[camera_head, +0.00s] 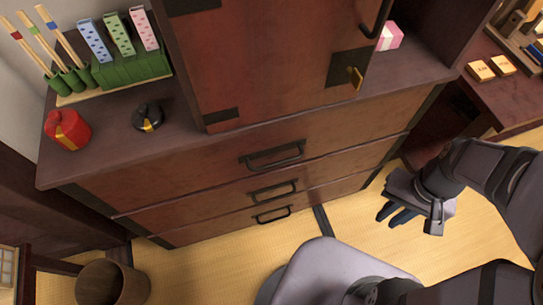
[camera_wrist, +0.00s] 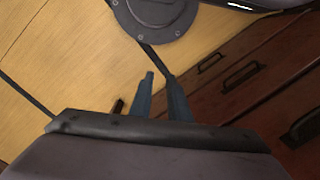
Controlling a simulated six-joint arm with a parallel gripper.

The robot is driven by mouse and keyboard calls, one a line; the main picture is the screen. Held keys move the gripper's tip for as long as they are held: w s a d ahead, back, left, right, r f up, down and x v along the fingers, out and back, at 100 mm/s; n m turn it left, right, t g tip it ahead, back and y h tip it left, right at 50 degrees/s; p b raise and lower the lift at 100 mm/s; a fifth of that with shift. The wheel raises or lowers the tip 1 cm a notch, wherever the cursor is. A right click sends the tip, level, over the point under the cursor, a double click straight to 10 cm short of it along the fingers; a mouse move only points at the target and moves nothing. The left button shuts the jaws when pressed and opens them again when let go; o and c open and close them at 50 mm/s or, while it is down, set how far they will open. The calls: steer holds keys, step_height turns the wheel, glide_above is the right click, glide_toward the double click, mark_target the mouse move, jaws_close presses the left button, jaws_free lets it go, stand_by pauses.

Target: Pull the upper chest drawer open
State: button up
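The wooden chest has three stacked drawers, all flush with its front. The upper drawer (camera_head: 345,130) is the tallest in the head view, with a dark metal bail handle (camera_head: 273,155). In the wrist view the nearest handle (camera_wrist: 306,124), at the right, appears to be this one. My gripper (camera_head: 391,215) is to the right of the chest's front in the head view, well apart from the handle. Its two blue-grey fingers (camera_wrist: 159,76) show a gap with nothing between them. They point past the drawers toward the floor in the wrist view.
The middle handle (camera_head: 273,191) and lower handle (camera_head: 272,215) are below. A red pot (camera_head: 67,129), a black round object (camera_head: 148,116) and a cabinet (camera_head: 265,60) stand on the chest. A bin (camera_head: 110,284) is at lower left. Tatami floor (camera_head: 215,265) before the chest is partly clear.

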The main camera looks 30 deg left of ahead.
steer(key=s+a+g+y, duration=0.2)
steer(key=a, duration=0.3)
steer(key=m+g+y, duration=0.1)
steer(key=g+y, duration=0.3)
steer(key=y, duration=0.7)
glide_toward(276, 163)
steer(key=s+a+f, duration=0.1)
steer(key=s+f, duration=0.1)
steer(key=shift+w+a+r, duration=0.4)
steer(key=shift+a, duration=0.2)
steer(key=shift+x, duration=3.7)
jaws_close()
